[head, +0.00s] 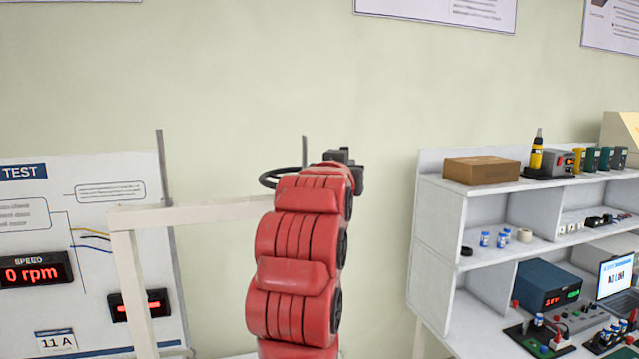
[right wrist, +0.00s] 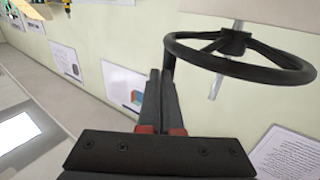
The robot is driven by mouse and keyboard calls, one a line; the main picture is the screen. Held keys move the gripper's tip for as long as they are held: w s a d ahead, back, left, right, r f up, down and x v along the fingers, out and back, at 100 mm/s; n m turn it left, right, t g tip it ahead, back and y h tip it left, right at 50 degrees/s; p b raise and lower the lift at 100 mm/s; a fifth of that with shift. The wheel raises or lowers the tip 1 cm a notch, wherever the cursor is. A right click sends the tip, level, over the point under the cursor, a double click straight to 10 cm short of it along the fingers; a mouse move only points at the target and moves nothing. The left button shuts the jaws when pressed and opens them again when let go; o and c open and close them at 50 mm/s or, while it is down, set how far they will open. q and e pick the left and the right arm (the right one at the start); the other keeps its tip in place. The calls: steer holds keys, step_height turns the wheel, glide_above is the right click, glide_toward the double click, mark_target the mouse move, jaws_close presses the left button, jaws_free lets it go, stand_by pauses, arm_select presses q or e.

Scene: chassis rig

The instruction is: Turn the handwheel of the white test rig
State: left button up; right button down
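The white test rig (head: 190,212) stands at the left as a pale frame. Its black handwheel (head: 280,178) shows beside its top, partly hidden by my red right arm. In the right wrist view the handwheel (right wrist: 235,66) is large, with spokes, a hub and a dark post going down from the left of its rim. My right gripper (head: 345,160) is at the wheel. In the right wrist view its two fingers (right wrist: 162,75) are close together, with their tips by that post. Whether they hold it is unclear. My left gripper is not in view.
Behind the rig is a test panel (head: 85,200) whose speed display (head: 36,272) reads 0 rpm. A white shelf bench (head: 436,205) at the right carries a cardboard box (head: 482,170), a blue instrument (head: 546,287) and a laptop (head: 614,278). The wall between is bare.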

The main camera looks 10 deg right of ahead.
steer(key=shift+w+d+b, duration=0.55)
steer(key=shift+w+d, duration=0.1)
steer(key=shift+w, duration=0.15)
steer(key=shift+w+d+b, duration=0.5)
steer(key=shift+w+d, duration=0.1)
steer(key=shift+w, duration=0.2)
